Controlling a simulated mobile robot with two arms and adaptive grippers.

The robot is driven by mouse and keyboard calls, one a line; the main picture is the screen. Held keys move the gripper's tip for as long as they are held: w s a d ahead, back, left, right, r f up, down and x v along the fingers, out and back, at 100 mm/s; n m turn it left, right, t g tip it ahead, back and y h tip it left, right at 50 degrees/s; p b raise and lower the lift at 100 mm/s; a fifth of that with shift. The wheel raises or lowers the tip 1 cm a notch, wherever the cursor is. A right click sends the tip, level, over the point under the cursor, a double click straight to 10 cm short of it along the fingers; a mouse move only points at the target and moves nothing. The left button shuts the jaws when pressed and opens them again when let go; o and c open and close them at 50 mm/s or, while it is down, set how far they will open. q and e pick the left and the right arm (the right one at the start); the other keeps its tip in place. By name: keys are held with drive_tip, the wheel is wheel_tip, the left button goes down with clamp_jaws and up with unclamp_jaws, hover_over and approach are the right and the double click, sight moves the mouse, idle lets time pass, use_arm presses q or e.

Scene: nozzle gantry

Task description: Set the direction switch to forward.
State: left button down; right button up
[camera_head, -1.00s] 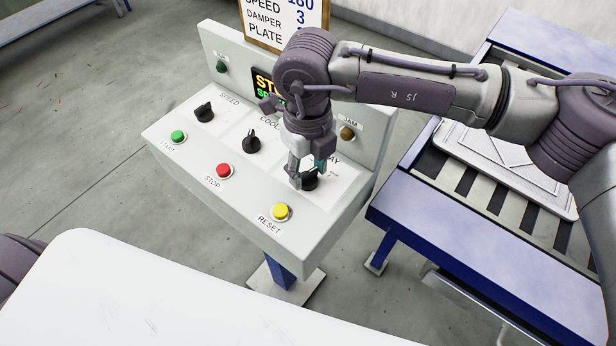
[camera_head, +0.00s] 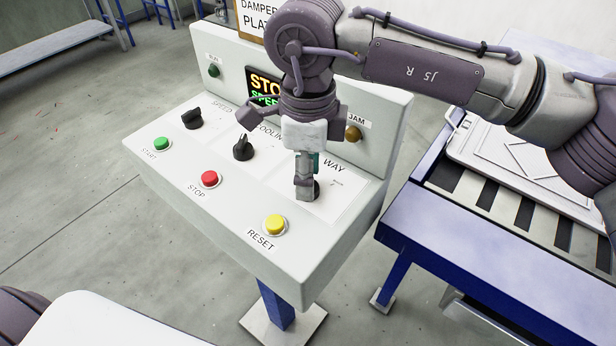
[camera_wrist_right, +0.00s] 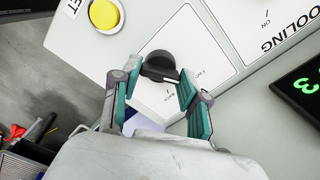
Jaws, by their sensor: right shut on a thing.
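The direction switch is a black rotary knob on a white plate marked "WAY", at the right of the sloped control panel (camera_head: 240,215). My right gripper (camera_head: 305,192) points down onto it and hides most of it; a dark edge of the knob (camera_head: 317,188) shows beside the fingers. In the right wrist view the black knob (camera_wrist_right: 158,66) sits between the fingertips of my right gripper (camera_wrist_right: 160,72), which is shut on it. My left gripper is not in view.
A yellow RESET button (camera_head: 275,224) sits close in front of the knob. The COOLING knob (camera_head: 243,147), red STOP button (camera_head: 209,179), SPEED knob (camera_head: 192,118) and green START button (camera_head: 162,144) lie to the left. A blue-framed conveyor (camera_head: 450,240) stands at the right.

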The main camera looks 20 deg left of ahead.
drive_tip(key=shift+n, duration=0.3)
drive_tip(key=o, duration=1.1)
drive_tip(key=shift+o, duration=0.2)
wheel_tip(320, 180, up, 12)
